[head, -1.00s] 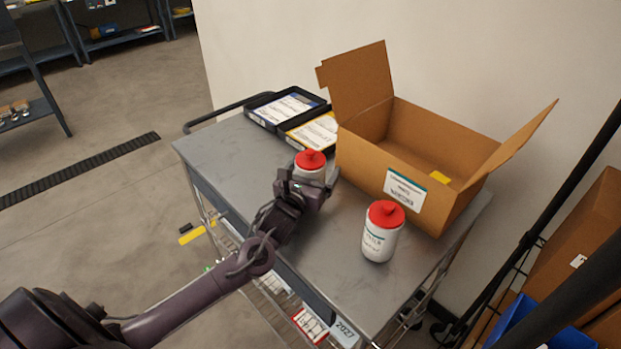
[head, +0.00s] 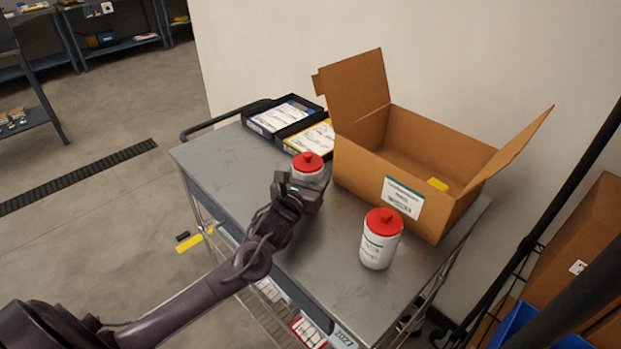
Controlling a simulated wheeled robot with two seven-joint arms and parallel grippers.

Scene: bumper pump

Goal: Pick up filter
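Two white bottle-like canisters with red caps, which appear to be the filters, stand on the grey cart. The nearer filter (head: 381,243) is upright at the right, in front of the cardboard box, with nothing touching it. The farther filter (head: 309,172) is left of the box, its lower part hidden by my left gripper. My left gripper (head: 304,190) is at that filter's near side, around its body or against it. The fingers are mostly hidden, so I cannot tell whether they grip. My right gripper is not in view.
Black trays with papers (head: 283,117) lie at the back left. The cart top (head: 225,160) is clear at left. A blue bin (head: 545,335) is at lower right.

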